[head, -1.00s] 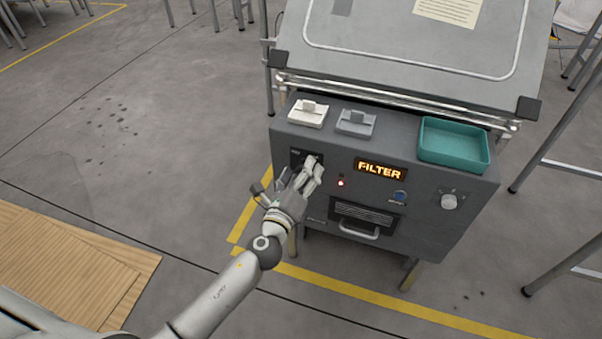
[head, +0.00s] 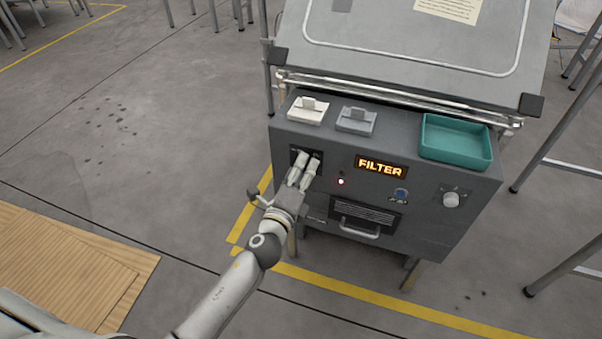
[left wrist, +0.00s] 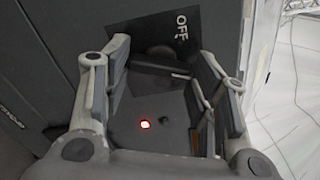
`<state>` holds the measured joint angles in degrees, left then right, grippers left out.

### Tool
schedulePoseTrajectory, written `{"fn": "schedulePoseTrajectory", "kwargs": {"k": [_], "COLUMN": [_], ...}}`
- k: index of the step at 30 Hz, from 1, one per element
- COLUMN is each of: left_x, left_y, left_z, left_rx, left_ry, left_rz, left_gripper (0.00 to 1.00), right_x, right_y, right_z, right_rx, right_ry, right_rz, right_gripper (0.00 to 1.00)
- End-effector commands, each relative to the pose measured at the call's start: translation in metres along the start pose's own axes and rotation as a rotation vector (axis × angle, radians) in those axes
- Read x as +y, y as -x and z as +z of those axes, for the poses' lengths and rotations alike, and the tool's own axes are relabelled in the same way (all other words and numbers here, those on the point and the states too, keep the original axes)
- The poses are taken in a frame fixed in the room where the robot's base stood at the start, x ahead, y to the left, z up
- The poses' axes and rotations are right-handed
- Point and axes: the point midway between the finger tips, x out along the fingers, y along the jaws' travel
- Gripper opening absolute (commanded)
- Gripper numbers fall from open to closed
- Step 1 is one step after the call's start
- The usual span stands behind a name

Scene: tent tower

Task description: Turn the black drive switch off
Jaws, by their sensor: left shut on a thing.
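The black drive switch (left wrist: 160,62) is on the front panel of the grey machine (head: 440,220), at the panel's upper left. In the left wrist view it lies between my fingers, beside the white word OFF on its dark plate (left wrist: 182,30). My left gripper (head: 309,160) reaches it from the lower left, and its fingers hide most of the switch in the head view. The gripper is shut on the switch. Which way the switch points is hard to tell. My right gripper is not in view.
A teal tray (head: 456,158) sits on top. Wooden boards (head: 65,270) lie on the floor at lower left.

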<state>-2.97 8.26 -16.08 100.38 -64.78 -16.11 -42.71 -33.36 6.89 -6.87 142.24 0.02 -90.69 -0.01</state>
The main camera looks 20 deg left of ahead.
Motion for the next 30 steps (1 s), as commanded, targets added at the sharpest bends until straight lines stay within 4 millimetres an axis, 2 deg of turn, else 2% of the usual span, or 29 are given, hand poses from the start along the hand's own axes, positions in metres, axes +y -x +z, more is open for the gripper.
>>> {"fn": "schedulePoseTrajectory", "kwargs": {"k": [14,28,30], "left_x": [0.000,-0.001,-0.001], "left_y": [0.000,0.000,0.000], "left_z": [0.000,0.001,0.001], "left_rx": [-0.002,-0.002,-0.003], "left_ry": [0.459,0.894,0.950], "left_rz": [0.003,0.003,0.003], "left_gripper": [0.29,0.29,0.30], "right_x": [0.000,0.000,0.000], "right_y": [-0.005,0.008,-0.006], "right_z": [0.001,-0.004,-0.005], "right_rx": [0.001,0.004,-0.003], "right_ry": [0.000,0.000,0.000], "right_rz": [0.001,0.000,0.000], "right_gripper": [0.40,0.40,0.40]}}
